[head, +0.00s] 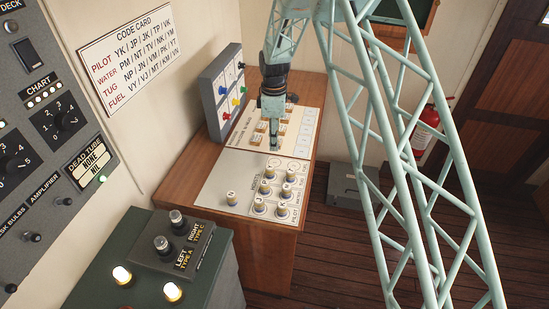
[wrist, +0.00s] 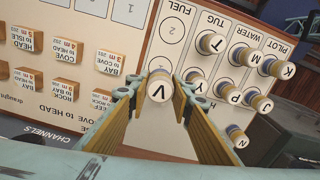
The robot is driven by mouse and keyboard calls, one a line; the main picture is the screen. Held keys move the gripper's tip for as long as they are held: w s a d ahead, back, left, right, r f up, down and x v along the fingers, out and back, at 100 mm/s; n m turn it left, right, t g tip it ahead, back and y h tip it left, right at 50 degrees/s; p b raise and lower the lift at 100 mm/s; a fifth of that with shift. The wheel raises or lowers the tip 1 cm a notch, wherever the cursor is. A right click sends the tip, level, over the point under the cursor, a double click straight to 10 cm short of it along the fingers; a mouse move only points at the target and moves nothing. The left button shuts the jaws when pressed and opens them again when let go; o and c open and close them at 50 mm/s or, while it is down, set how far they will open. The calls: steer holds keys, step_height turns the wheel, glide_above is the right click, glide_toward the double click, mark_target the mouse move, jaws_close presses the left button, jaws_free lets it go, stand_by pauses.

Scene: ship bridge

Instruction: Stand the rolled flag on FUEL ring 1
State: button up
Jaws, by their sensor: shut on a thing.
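My gripper (head: 272,146) is over the far part of the white flag board (head: 217,187). In the wrist view my gripper (wrist: 159,92) is shut on a rolled flag with a pale round top marked V (wrist: 159,87). The FUEL column (wrist: 146,55) of the board runs beneath it. FUEL ring 2 (wrist: 172,28) is bare and lies above the V flag in the picture. I cannot tell whether the flag's foot touches the board.
Several other rolled flags stand close by, including T (wrist: 251,58), P (wrist: 233,95) and N (wrist: 238,138). Lettered wooden blocks (wrist: 67,50) stand on the neighbouring panel.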

glide_above(274, 162)
steer(key=shift+s+f, duration=0.1)
steer(key=shift+f, duration=2.05)
steer(key=shift+f, duration=0.1)
steer(key=shift+f+p, duration=0.3)
steer(key=shift+f, duration=1.5)
steer(key=shift+f, duration=0.2)
steer(key=o, duration=0.7)
steer(key=shift+o, duration=0.2)
steer(key=shift+r, duration=0.2)
step_height(274, 162, up, 11)
steer(key=shift+r+b, duration=0.1)
steer(key=shift+b, duration=0.35)
steer(key=shift+r, duration=0.4)
